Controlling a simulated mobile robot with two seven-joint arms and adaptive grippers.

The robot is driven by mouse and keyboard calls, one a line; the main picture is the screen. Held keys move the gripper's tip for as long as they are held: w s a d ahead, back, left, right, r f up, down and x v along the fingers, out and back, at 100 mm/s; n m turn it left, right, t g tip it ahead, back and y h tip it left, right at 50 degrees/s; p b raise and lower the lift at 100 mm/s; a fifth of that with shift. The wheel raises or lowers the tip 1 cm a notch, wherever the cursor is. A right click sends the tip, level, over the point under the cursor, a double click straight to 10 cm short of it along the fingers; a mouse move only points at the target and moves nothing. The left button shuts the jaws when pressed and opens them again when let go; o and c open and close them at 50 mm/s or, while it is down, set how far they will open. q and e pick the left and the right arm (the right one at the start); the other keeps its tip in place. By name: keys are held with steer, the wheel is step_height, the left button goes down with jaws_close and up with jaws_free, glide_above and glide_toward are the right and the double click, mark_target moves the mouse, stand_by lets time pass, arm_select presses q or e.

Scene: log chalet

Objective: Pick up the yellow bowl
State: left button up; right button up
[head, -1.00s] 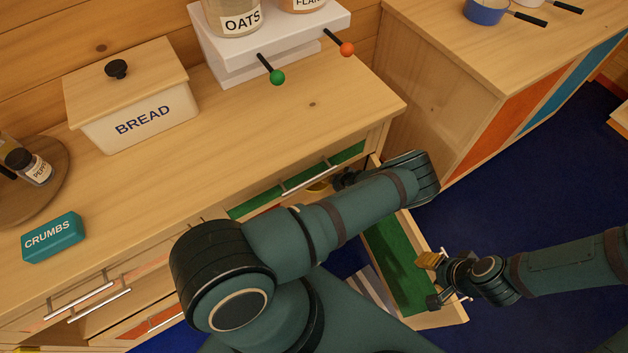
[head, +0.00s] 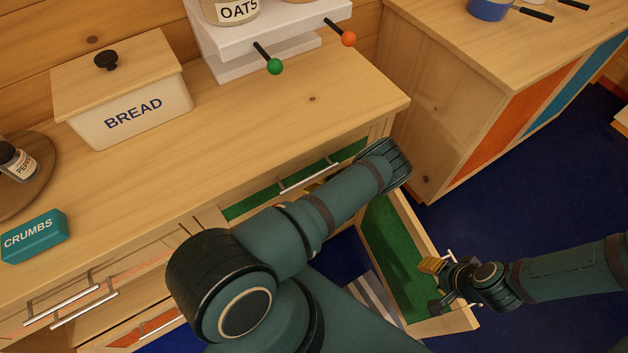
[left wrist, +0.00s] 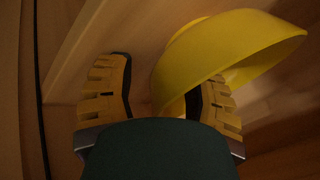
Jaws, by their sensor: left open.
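The yellow bowl (left wrist: 232,50) is large and tilted in the left wrist view, at upper centre and right. Its wall reaches down between the fingers of my left gripper (left wrist: 160,98). That gripper is open. The bowl overlaps the right finger, while the left finger stands apart from it.
The counter (head: 250,140) above carries a bread box (head: 130,105), a teal crumbs block (head: 34,237) and a white shelf (head: 270,55).

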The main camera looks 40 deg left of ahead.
arm_select(q)
jaws_close()
steer(key=shift+r, duration=0.1)
